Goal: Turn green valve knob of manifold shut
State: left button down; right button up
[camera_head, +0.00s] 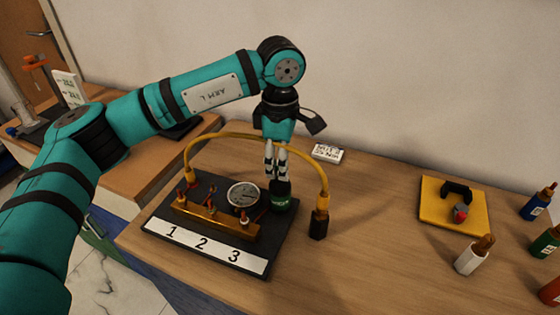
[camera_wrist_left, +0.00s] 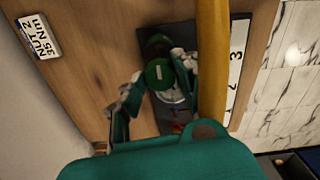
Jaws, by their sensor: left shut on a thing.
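The manifold is a brass block (camera_head: 216,216) with several red-tipped valves, on a black base plate (camera_head: 190,248) numbered 1, 2, 3. A round white-faced gauge (camera_head: 243,196) stands beside it. The green valve knob (camera_head: 281,203) is at the plate's right side, partly dark under my fingers; its round green top with a pale mark shows in the left wrist view (camera_wrist_left: 159,74). My left gripper (camera_head: 276,173) comes down from above and is shut on the green knob, its fingers on either side of it (camera_wrist_left: 155,82). My right gripper is not in view.
A yellow hose (camera_head: 250,136) arches over the plate, close to my left fingers, to a black-ended fitting (camera_head: 319,222). A white label (camera_head: 327,153) lies behind. The table between is clear.

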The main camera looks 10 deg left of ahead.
pick_arm(q)
jog(key=c, duration=0.9)
grip_release()
jog(key=shift+c, duration=0.2)
jog(key=shift+r, duration=0.1)
notch_tip(320, 180, up, 12)
